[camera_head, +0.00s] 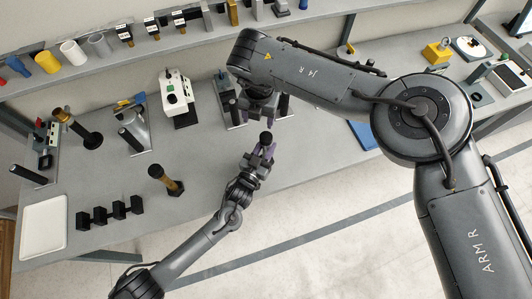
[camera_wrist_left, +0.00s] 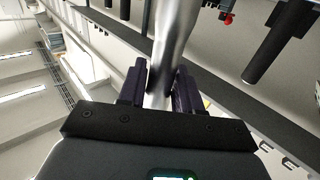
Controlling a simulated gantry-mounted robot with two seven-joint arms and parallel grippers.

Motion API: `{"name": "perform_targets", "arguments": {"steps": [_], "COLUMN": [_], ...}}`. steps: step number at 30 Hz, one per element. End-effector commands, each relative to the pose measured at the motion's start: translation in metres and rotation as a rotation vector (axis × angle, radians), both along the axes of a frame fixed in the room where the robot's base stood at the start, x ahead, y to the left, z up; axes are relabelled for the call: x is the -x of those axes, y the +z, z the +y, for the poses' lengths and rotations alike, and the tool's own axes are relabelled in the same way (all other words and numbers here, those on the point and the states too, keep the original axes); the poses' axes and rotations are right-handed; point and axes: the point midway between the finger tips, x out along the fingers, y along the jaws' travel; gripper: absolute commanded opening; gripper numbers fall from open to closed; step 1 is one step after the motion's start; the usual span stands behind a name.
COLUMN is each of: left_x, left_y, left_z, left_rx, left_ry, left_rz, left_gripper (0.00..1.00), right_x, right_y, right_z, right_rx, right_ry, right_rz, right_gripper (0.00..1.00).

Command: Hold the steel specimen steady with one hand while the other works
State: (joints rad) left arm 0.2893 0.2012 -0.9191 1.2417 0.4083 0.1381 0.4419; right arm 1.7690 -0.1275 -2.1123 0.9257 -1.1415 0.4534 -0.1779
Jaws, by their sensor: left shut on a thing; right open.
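The steel specimen is a smooth silvery bar (camera_wrist_left: 176,38) in the left wrist view, standing between the dark purple fingers of my left gripper (camera_wrist_left: 160,88). In the head view my left gripper (camera_head: 263,151) is shut on it in front of the bench edge. There the bar itself is mostly hidden, and a dark round end (camera_head: 266,138) shows at the fingertips. My right gripper (camera_head: 262,114) is open just above and behind my left one, partly hidden under its own wrist. I cannot tell whether it touches the specimen.
Behind the right gripper stands a grey upright fixture (camera_head: 224,98). A shelf (camera_head: 130,57) runs along the back.

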Motion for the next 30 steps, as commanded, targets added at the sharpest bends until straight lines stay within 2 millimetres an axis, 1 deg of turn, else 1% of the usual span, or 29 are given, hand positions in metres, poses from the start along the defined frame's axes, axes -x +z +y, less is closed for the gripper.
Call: {"name": "perform_targets", "arguments": {"steps": [1, 3, 6, 9, 12, 15, 19, 30], "left_x": [0.0, 0.0, 0.0, 0.0, 0.0, 0.0, 0.0, 0.0], "left_y": [0.0, 0.0, 0.0, 0.0, 0.0, 0.0, 0.0, 0.0], "left_z": [0.0, 0.0, 0.0, 0.0, 0.0, 0.0, 0.0, 0.0], "left_rx": [0.0, 0.0, 0.0, 0.0, 0.0, 0.0, 0.0, 0.0], "left_ry": [0.0, 0.0, 0.0, 0.0, 0.0, 0.0, 0.0, 0.0], "left_rz": [0.001, 0.001, 0.001, 0.001, 0.001, 0.001, 0.001, 0.001], "left_gripper": [0.0, 0.0, 0.0, 0.0, 0.0, 0.0, 0.0, 0.0], "right_x": [0.001, 0.003, 0.006, 0.009, 0.011, 0.012, 0.014, 0.014], "right_y": [0.001, 0.002, 0.003, 0.004, 0.004, 0.005, 0.005, 0.005], "right_z": [-0.002, -0.005, -0.009, -0.013, -0.016, -0.019, -0.02, -0.021], "right_rx": [0.014, 0.028, 0.046, 0.057, 0.066, 0.07, 0.072, 0.074], "right_ry": [0.11, 0.273, 0.483, 0.658, 0.795, 0.894, 0.969, 0.996], "right_rz": [0.0, 0.003, 0.01, 0.018, 0.026, 0.032, 0.036, 0.038], "right_gripper": [0.64, 0.64, 0.64, 0.64, 0.64, 0.64, 0.64, 0.64]}}
